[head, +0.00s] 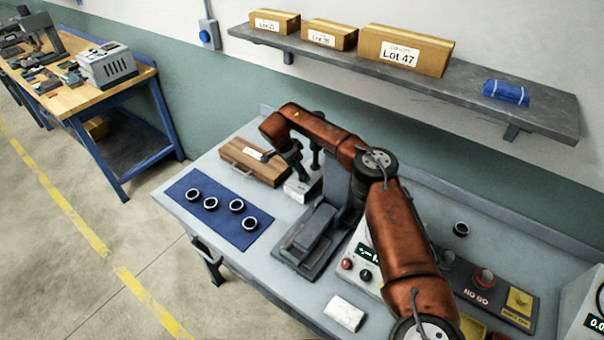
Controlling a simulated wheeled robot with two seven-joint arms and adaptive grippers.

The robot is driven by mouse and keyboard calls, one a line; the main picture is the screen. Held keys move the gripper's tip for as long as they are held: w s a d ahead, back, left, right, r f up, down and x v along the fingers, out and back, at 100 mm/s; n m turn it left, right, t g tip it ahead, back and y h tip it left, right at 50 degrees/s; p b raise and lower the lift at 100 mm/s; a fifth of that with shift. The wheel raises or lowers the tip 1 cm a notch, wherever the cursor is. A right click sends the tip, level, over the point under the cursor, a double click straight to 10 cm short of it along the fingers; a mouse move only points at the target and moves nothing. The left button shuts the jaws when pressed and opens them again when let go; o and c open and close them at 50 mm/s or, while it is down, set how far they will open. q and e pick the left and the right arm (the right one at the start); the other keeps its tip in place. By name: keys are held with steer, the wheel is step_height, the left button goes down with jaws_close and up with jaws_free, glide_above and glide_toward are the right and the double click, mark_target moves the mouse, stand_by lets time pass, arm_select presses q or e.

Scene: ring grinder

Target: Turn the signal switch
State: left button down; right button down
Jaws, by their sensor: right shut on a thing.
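My right arm's orange links reach across the bench from the lower right. My right gripper (300,173) points down at a small pale box (297,192), which looks like the signal switch. The gripper's fingers are closed at the top of this box. The knob between them is too small and covered to make out, and its turn cannot be read. The box stands between the brown wooden case and the dark grinder machine (310,245). My left gripper is not in view.
A brown case (254,161) stands close left of the gripper. A blue mat (187,221) holds several dark rings. A control panel (362,262), a white block (344,312) and a NO GO station (481,289) are nearer. A shelf (400,75) with boxes hangs above.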

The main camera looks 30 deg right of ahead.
steer(key=shift+w+r, duration=0.1)
steer(key=shift+r, duration=0.05)
steer(key=c, duration=1.7)
jaws_free()
steer(key=v, duration=1.1)
steer(key=shift+a+r, duration=0.25)
steer(key=shift+r, duration=0.1)
